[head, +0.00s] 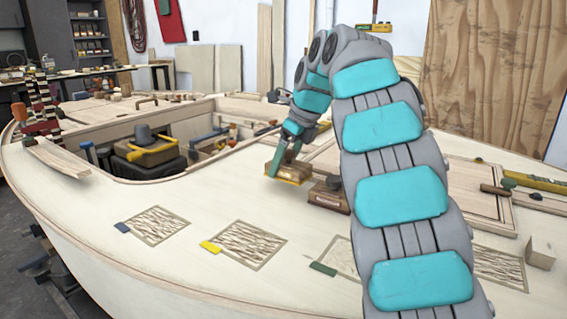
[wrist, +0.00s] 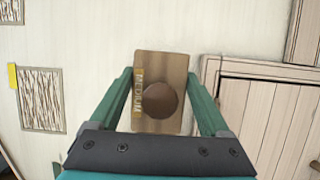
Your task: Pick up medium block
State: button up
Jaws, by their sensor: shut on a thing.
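The medium block (wrist: 180,75) is brown, with a yellow strip reading MEDIUM on its left side and a round dark knob on top. My gripper (wrist: 160,78) has a green finger on each side of it and is shut on it. In the head view my gripper (head: 285,160) is at the block (head: 290,172), over the light deck. A yellow edge shows along the block's lower side. I cannot tell whether the block touches the deck.
Another brown block (head: 327,197) sits just right of it, partly behind my arm. Textured rectangles with a blue tab (head: 122,227), yellow tab (head: 210,247) and green tab (head: 322,268) lie in front. An open hatch with tools (head: 150,150) is left. A pale cube (head: 540,253) stands right.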

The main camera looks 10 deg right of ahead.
jog(key=shift+s+a+r+b, duration=0.1)
jog(key=shift+s+r+b, duration=0.15)
jog(key=shift+s, duration=2.25)
jog(key=shift+s+a+r+b, duration=0.1)
jog(key=shift+s+r+b, duration=0.1)
jog(key=shift+s, duration=2.25)
jog(key=shift+s+a+r+b, duration=0.1)
jog(key=shift+s+r+b, duration=0.15)
jog(key=shift+s, duration=2.25)
